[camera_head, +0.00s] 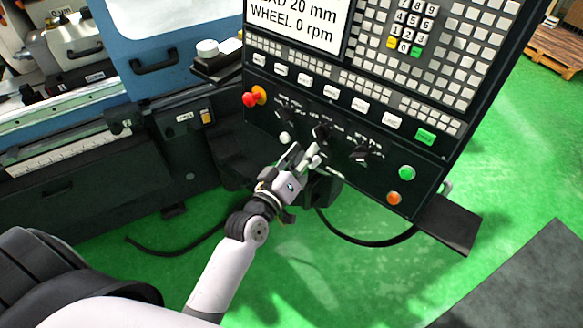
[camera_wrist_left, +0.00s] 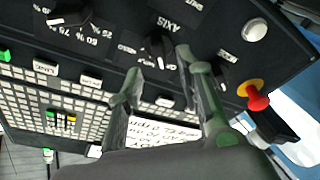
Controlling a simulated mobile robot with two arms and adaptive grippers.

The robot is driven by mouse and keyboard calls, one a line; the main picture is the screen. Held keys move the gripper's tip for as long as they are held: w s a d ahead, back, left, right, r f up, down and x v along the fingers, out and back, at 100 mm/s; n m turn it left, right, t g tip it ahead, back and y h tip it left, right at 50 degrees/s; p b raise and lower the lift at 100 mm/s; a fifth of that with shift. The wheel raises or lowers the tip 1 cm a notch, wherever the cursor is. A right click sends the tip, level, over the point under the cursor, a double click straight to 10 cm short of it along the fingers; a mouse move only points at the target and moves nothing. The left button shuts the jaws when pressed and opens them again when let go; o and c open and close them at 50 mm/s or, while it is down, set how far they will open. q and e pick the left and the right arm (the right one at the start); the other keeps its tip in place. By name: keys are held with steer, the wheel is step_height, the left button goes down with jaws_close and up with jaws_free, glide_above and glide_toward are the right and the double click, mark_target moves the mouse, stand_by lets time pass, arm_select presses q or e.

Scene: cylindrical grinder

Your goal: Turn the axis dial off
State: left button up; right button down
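The axis dial (camera_head: 321,131) is the middle one of three black knobs on the dark control panel (camera_head: 440,170). In the left wrist view the axis dial (camera_wrist_left: 157,47) shows beside the "AXIS" label, beyond the gap between my fingers. Which mark its pointer faces is too small to tell. My left gripper (camera_head: 303,156) is just below the dial in the head view, fingers apart and pointing at the panel. In the left wrist view my left gripper (camera_wrist_left: 160,64) is open with nothing between its fingertips; I cannot tell whether it touches the dial. My right gripper is not in view.
One dial (camera_head: 286,110) is left of the axis dial and another (camera_head: 363,154) right. Green floor (camera_head: 330,285) lies open below.

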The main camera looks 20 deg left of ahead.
arm_select(q)
steer(key=s, duration=0.7)
steer(key=shift+a, duration=0.4)
steer(key=s+d+f+m+g+b, duration=0.15)
steer(key=s+f+g+b, duration=0.25)
steer(key=f, duration=1.6)
steer(key=s+f+m+g+b, duration=0.3)
steer(key=s+f+g, duration=0.1)
steer(key=f, duration=1.6)
steer(key=s+a+f+m+g+y+b, duration=0.1)
steer(key=s+a+f+m+g+b, duration=0.1)
steer(key=s+f, duration=1.2)
steer(key=s+a+f+m+g+y+b, duration=0.1)
steer(key=s+a+f+g+b, duration=0.3)
steer(key=s+f, duration=1.1)
steer(key=s+m+g+b, duration=0.1)
steer(key=g, duration=0.1)
steer(key=shift+g+b, duration=0.3)
steer(key=shift+g, duration=0.1)
steer(key=shift+a+m, duration=0.1)
steer(key=shift+m, duration=0.15)
